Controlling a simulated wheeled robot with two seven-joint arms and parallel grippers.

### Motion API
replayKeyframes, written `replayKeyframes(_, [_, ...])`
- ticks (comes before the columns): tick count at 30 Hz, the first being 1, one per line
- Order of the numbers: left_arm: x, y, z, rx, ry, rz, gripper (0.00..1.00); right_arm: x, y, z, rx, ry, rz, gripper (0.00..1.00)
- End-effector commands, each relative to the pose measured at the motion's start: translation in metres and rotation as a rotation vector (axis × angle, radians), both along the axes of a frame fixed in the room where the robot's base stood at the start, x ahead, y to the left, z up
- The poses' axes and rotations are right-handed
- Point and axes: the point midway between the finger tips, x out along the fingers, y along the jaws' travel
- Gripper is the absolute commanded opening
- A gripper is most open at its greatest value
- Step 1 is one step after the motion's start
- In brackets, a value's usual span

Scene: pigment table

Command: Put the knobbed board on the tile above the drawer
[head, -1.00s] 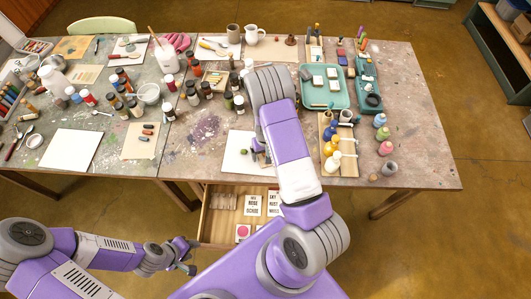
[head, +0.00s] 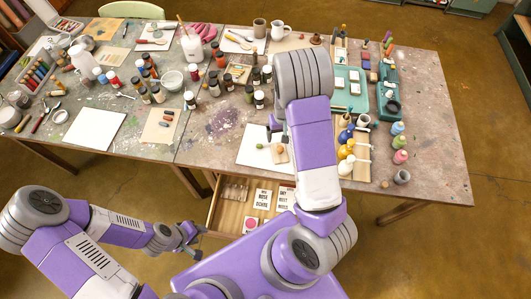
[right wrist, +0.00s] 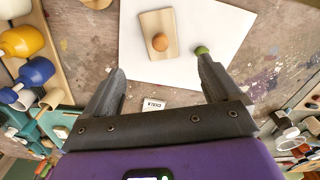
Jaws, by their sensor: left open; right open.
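The knobbed board (right wrist: 146,24) is a small tan wooden rectangle with a round orange knob. It lies flat on a white tile (right wrist: 204,22) above the open drawer (head: 230,216). In the head view the board (head: 278,156) shows near the tile's right part, beside my right arm, which hides part of the tile (head: 252,156). My right gripper (right wrist: 162,75) is open and empty, its fingers apart and clear of the board. A green round thing (right wrist: 201,50) shows by one fingertip. My left gripper (head: 190,240) is open and empty, low, left of the drawer.
The drawer holds printed cards (head: 263,199). Another white tile (head: 94,131) lies at the left. Dark-capped jars (head: 214,88) crowd the middle. Colored bottles (head: 346,152), a teal tray (head: 357,102) and a grey cup (head: 401,177) stand at the right.

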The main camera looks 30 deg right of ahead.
Motion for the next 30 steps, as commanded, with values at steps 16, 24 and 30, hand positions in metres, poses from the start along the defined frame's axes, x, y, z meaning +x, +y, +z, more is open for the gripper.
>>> replayKeyframes(16, [0.0,0.0,0.0,0.0,0.0,0.0,0.43,-0.126,0.202,-0.107,0.29,-0.03,0.125,0.91])
replayKeyframes(24, [0.0,0.0,0.0,0.0,0.0,0.0,0.43,-0.138,0.233,-0.101,0.358,-0.064,0.124,0.91])
replayKeyframes(30, [0.0,0.0,-0.001,0.0,0.0,0.0,0.43,-0.138,0.232,-0.103,0.356,-0.065,0.125,0.91])
